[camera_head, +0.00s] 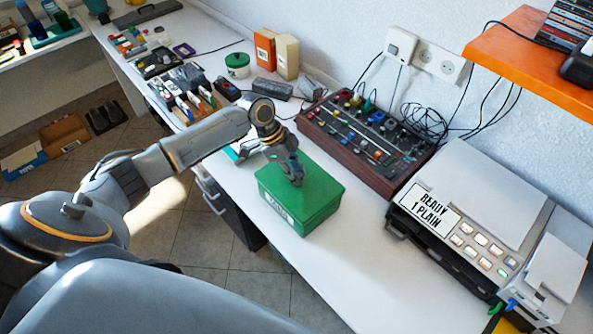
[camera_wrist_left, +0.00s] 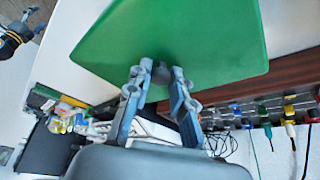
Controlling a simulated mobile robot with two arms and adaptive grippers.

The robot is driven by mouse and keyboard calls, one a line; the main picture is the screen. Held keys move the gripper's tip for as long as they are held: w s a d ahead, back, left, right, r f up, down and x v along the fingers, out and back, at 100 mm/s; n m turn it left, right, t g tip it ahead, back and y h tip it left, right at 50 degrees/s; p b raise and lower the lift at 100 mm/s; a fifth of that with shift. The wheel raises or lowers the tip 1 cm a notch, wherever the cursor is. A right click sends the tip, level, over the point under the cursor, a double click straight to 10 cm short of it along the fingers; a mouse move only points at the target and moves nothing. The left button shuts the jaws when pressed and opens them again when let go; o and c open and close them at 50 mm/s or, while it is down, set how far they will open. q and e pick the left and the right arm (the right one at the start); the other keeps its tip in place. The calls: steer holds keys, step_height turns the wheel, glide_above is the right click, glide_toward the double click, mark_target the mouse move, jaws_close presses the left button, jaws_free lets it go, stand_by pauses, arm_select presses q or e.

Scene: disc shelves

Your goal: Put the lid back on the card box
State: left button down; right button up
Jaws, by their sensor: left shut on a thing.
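The green card box (camera_head: 283,215) stands on the white worktop, with a pale label on its front. Its green lid (camera_head: 318,190) covers its top; I cannot tell whether it is fully seated. My left gripper (camera_head: 296,178) reaches down to the middle of the lid from above. In the left wrist view the lid (camera_wrist_left: 200,35) fills the upper part, and the gripper (camera_wrist_left: 160,82) is shut on its small dark knob (camera_wrist_left: 161,72). The fingers hide part of the knob. My right gripper is not in view.
A mixing console (camera_head: 365,140) with coloured knobs stands just behind the box. A grey printer-like machine (camera_head: 470,220) is at the right, under an orange shelf (camera_head: 530,55). Tools and small parts crowd the far left worktop. The worktop in front of the machine is clear.

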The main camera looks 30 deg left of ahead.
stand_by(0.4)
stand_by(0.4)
arm_select(q)
steer(key=shift+f+p, duration=0.15)
steer(key=shift+p, duration=0.2)
stand_by(0.7)
stand_by(0.5)
stand_by(0.3)
steer(key=c, duration=0.6)
jaws_free()
steer(key=shift+r+p, duration=3.5)
steer(key=shift+r, duration=0.05)
